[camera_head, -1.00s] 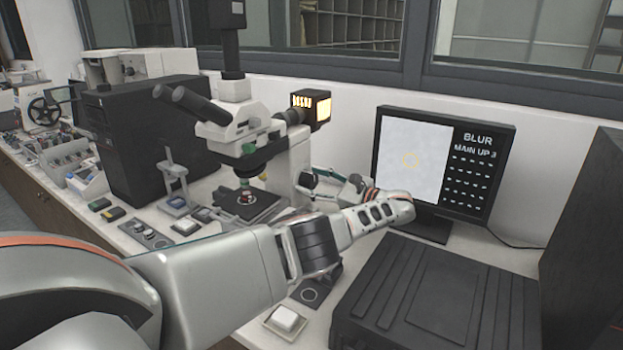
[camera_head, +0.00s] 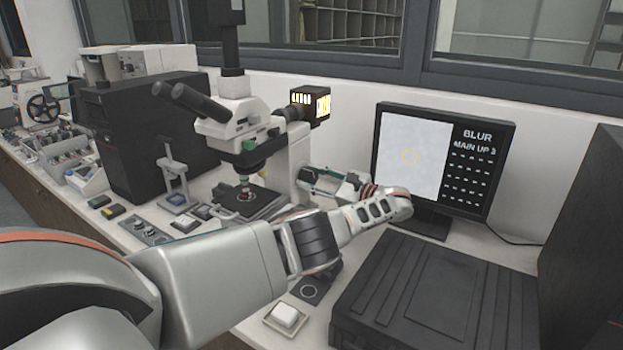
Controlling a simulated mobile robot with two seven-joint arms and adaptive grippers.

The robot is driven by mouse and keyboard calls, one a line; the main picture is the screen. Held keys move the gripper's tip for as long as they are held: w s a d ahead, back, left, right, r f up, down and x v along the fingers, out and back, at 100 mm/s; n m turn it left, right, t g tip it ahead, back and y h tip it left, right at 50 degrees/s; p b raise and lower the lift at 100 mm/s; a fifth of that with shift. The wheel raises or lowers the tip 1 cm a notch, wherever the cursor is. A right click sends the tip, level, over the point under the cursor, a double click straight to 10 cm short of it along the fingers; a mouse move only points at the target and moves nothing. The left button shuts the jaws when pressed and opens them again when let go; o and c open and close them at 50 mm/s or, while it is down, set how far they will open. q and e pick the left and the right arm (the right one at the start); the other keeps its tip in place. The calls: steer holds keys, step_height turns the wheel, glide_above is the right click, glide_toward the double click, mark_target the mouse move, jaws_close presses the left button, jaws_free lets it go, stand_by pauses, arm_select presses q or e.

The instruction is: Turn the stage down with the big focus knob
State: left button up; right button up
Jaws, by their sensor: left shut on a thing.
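The white microscope (camera_head: 240,130) stands on the bench at centre, its dark eyepieces pointing up left. Its black stage (camera_head: 268,203) sits level below the green-ringed objective (camera_head: 249,148), with a small reddish specimen (camera_head: 246,194) on it. My left gripper (camera_head: 313,179) is shut at the right side of the microscope's stand. It is on the big focus knob, which is mostly hidden by the fingers. My right gripper is not in view.
The monitor (camera_head: 484,180) at right reads "BLUR" and "MAIN UP 3" beside a pale picture. A black case (camera_head: 440,300) fills the front right. A white-topped switch (camera_head: 284,316) lies at the front edge. A black box (camera_head: 140,130) and small parts stand at left.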

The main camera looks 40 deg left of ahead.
arm_select(q)
steer(key=shift+n, duration=2)
steer(key=n, duration=0.2)
steer(key=shift+f+n+b, duration=0.1)
steer(key=shift+n+b, duration=0.2)
steer(key=shift+n, duration=0.1)
steer(key=n, duration=0.2)
steer(key=shift+n+b, duration=0.3)
steer(key=shift+n, duration=0.1)
steer(key=n+b, duration=0.1)
steer(key=n, duration=0.2)
steer(key=shift+f+n+b, duration=0.15)
steer(key=shift+n+b, duration=0.15)
steer(key=shift+n, duration=0.1)
steer(key=n+b, duration=0.2)
steer(key=shift+n, duration=0.3)
steer(key=shift+n+b, duration=0.4)
steer(key=shift+n, duration=0.1)
steer(key=shift+g, duration=0.3)
